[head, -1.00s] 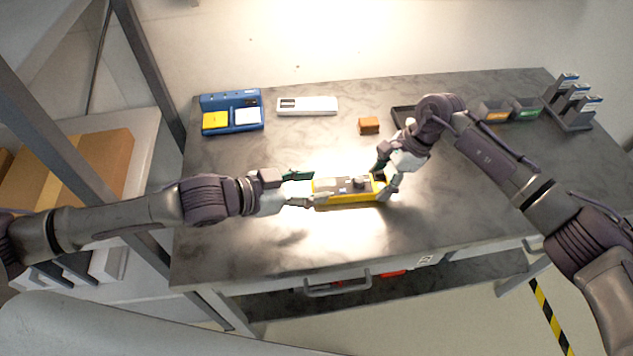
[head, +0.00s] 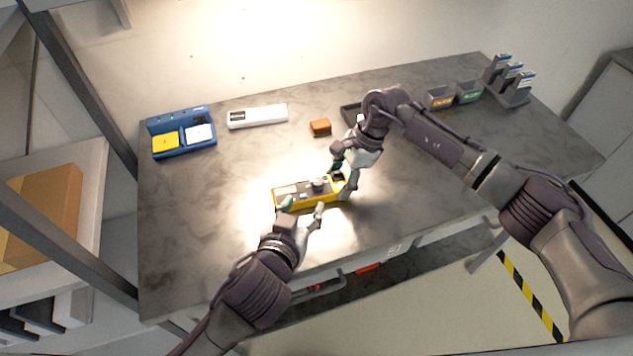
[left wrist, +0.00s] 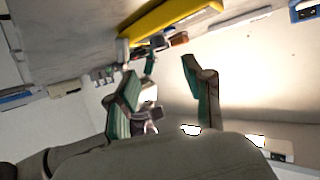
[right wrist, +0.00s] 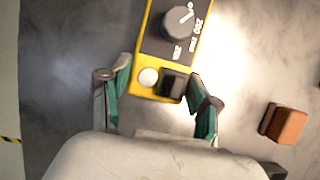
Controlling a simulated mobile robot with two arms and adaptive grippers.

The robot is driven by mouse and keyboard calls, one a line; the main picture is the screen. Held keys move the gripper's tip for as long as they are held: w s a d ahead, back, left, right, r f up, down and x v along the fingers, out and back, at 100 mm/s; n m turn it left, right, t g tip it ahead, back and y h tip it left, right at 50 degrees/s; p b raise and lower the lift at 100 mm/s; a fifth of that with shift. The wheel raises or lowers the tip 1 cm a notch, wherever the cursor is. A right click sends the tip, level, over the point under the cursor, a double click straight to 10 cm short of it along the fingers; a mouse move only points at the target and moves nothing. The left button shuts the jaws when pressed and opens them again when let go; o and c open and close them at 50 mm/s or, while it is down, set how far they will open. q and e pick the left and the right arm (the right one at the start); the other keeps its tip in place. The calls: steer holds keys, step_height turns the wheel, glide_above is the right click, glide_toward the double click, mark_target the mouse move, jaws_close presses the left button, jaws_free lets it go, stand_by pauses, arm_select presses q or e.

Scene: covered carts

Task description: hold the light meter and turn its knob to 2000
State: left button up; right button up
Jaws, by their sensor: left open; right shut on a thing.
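The yellow light meter (head: 283,204) with a dark face lies or is held at the table's middle. My right gripper (head: 342,178) is shut on its right end; the right wrist view shows green-padded fingers on both sides of that end (right wrist: 146,92). The meter's round grey knob (right wrist: 178,22) has its white mark toward the upper right; the printed range labels are hard to read. My left gripper (head: 304,208) is open at the meter's near side, below the knob. In the left wrist view its fingers (left wrist: 160,78) are apart and empty, with the yellow meter body (left wrist: 170,17) beyond.
On the table (head: 230,245), a blue tray (head: 181,120) with yellow and white pads and a white device (head: 257,116) stand at the back left. A brown block (head: 320,127) lies behind the meter. Labelled bins (head: 438,98) and a rack (head: 507,90) stand at the back right.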

mark_target(317, 182)
arm_select(q)
steer(key=x, duration=1)
steer(key=shift+w+d, duration=0.15)
steer(key=shift+w, duration=0.1)
jaws_close()
